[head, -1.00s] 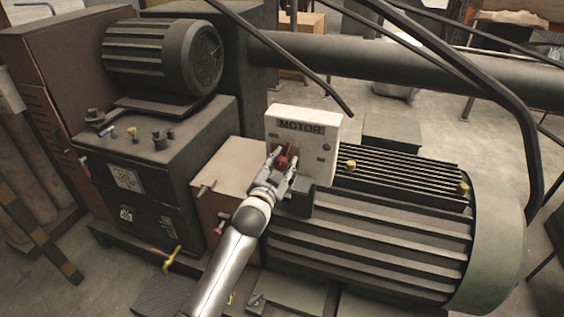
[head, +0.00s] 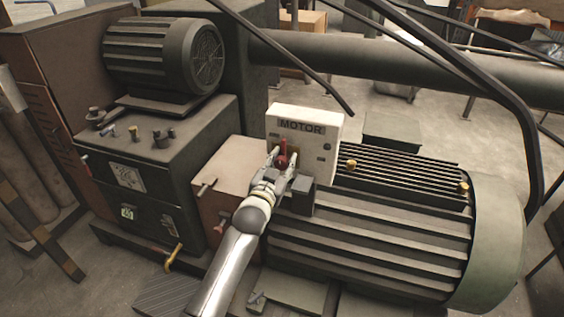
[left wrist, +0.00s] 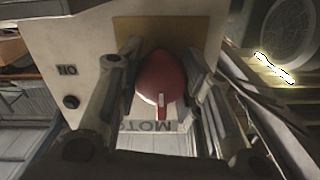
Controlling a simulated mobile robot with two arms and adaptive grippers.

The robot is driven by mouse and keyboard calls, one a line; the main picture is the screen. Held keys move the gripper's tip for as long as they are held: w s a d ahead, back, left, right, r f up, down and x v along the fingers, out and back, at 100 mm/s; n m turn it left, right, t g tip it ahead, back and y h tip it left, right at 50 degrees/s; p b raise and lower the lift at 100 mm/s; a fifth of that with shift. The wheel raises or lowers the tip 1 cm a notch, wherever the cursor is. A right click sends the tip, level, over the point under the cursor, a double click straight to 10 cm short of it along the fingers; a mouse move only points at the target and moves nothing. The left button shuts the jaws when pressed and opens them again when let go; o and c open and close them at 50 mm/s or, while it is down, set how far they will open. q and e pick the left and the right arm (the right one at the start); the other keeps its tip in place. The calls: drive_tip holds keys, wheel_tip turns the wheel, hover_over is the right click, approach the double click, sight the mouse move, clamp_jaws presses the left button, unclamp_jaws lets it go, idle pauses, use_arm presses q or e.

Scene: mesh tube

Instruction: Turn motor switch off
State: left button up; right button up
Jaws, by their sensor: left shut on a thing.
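The motor switch is a red knob (head: 283,147) on the front of a pale box (head: 328,152) with a "MOTOR" label. My left gripper (head: 281,166) is at the knob, with one finger on each side, shut on it. In the left wrist view the red knob (left wrist: 158,82) sits between the two fingers, with a white pointer mark near its lower edge. The "ON" label (left wrist: 67,70) appears upside down on the box face, above a small dark button. The fingers hide part of the box face. My right gripper is not in view.
A smaller motor (head: 165,55) stands on a dark cabinet at the left. A thick pipe (head: 400,75) and thin dark bars cross the upper right.

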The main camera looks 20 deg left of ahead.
use_arm(q)
drive_tip(key=o, duration=1)
drive_tip(key=shift+o, duration=0.2)
drive_tip(key=shift+s, duration=0.1)
drive_tip(key=s, duration=1.1)
drive_tip(key=shift+s+a, duration=0.2)
drive_tip(key=shift+s, duration=0.2)
